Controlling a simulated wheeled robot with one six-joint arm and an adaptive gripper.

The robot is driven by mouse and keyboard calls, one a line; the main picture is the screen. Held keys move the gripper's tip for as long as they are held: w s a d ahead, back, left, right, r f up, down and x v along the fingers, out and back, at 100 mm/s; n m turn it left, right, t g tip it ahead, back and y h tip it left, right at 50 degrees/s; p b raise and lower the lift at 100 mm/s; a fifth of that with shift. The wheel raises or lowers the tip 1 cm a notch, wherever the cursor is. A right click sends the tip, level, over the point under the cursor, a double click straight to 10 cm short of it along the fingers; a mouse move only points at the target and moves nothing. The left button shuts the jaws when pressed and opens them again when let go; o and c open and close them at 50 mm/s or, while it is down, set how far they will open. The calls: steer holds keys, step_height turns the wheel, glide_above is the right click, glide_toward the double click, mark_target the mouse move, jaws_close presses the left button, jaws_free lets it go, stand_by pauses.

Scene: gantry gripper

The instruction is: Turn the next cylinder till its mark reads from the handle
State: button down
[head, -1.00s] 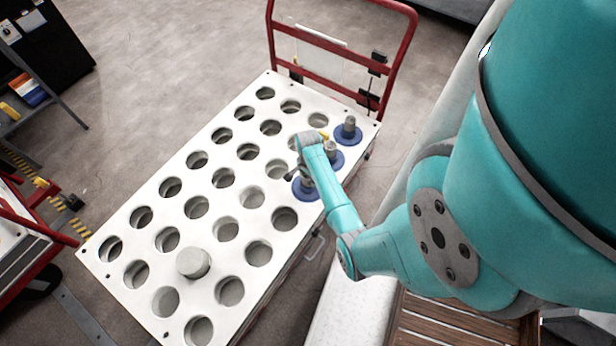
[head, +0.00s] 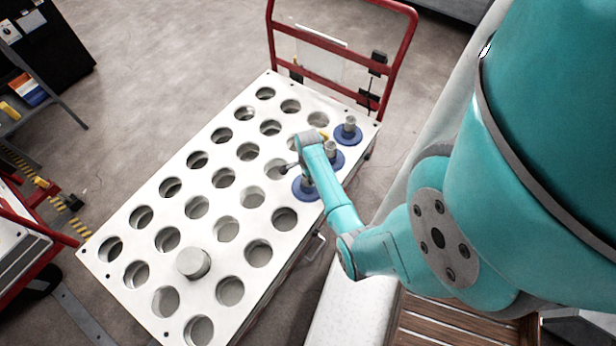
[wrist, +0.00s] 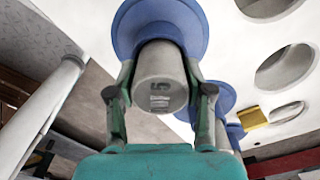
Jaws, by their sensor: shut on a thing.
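Three grey cylinders with blue flanges stand in the right-hand row of the white plate (head: 150,243): a far one (head: 348,128), a middle one (head: 331,148) and a near one (head: 304,190). My gripper (head: 308,166) is at the near one, partly covering it. In the wrist view my gripper (wrist: 160,88) is shut on this cylinder (wrist: 158,62), one finger on each side, below its blue flange (wrist: 196,22). A dark printed mark with a 5 (wrist: 167,98) faces the wrist camera; its other characters are hard to read. The red handle (head: 271,32) rises at the cart's far end.
A plain grey cylinder (head: 194,262) stands in the plate's near part. Most other holes look empty. A yellow piece (wrist: 253,117) shows beside the flanges in the wrist view. A red cart (head: 32,240) stands at the left, with open floor between.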

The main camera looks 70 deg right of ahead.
steer(key=shift+m, duration=0.9)
steer(key=shift+m, duration=1.5)
steer(key=shift+c, duration=1.8)
jaws_free()
steer(key=shift+r, duration=0.1)
step_height(320, 180, up, 12)
